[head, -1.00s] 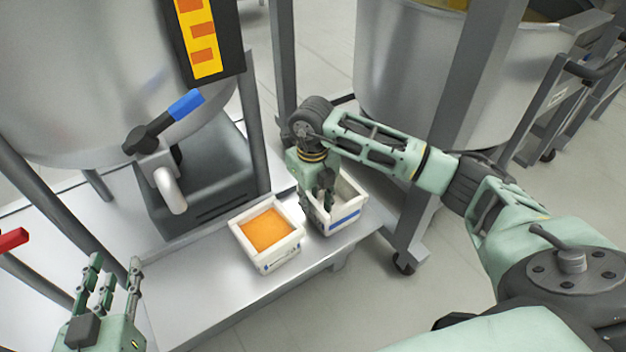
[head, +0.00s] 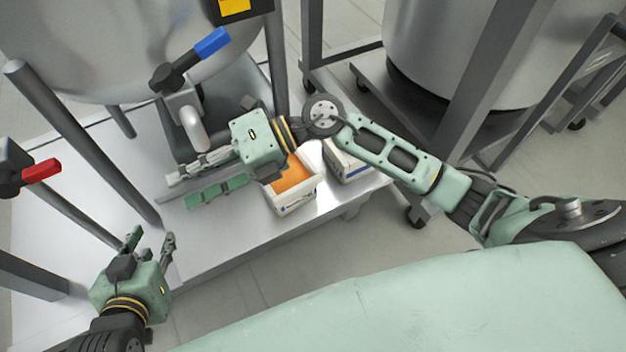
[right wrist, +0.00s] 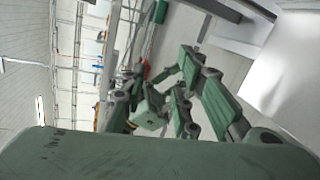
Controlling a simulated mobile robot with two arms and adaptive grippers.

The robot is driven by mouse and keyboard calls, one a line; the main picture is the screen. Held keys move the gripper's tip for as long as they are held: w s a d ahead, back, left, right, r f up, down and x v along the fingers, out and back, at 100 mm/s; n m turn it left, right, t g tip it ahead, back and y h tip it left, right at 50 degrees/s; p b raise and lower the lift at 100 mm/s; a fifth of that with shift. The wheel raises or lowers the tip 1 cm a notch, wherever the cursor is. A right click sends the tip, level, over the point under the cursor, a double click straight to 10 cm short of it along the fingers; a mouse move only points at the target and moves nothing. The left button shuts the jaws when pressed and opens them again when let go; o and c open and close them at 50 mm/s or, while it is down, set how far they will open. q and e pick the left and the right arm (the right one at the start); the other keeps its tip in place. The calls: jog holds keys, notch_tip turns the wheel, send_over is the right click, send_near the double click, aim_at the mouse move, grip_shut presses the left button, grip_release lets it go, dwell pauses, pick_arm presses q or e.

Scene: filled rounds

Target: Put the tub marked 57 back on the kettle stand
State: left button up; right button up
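A white tub with orange filling (head: 293,192) stands on the low metal platform (head: 240,235) below the kettle (head: 110,50). A second white tub (head: 346,163) stands right of it, partly hidden by my right arm. Both have small marks on their sides, but I cannot read a number on either. My right gripper (head: 186,192) is open and empty, its fingers pointing left over the platform, in front of the kettle's outlet. Its hand covers part of the orange tub. My left gripper (head: 150,241) is open and empty at the platform's near left.
The kettle's outlet has a blue-handled valve (head: 190,60). Metal legs (head: 80,145) rise from the platform. A red handle (head: 40,171) is at the far left. Another large vessel (head: 450,50) on a wheeled frame stands at the right. The platform's front middle is clear.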

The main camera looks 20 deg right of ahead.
notch_tip(320, 180, up, 11)
jog(key=w+d+m+t+y, duration=0.1)
jog(key=w+m+t+y, duration=0.1)
jog(key=m+t+y, duration=0.45)
jog(key=w+d+m+t+h, duration=0.4)
jog(key=d+m+t+h, duration=0.65)
jog(key=m+t, duration=0.4)
jog(key=s+d+f+m+g+h, duration=0.1)
jog(key=d+f+m+g+h, duration=0.2)
jog(key=d+f+m+h, duration=0.25)
jog(key=s+d+f+m+g+h, duration=0.2)
jog(key=d+f+m+g+h, duration=0.15)
jog(key=f+m, duration=0.45)
jog(key=s+f+g, duration=0.4)
jog(key=s+f, duration=0.2)
jog(key=f, duration=0.3)
jog(key=shift+m, duration=0.45)
jog(key=shift+s, duration=0.1)
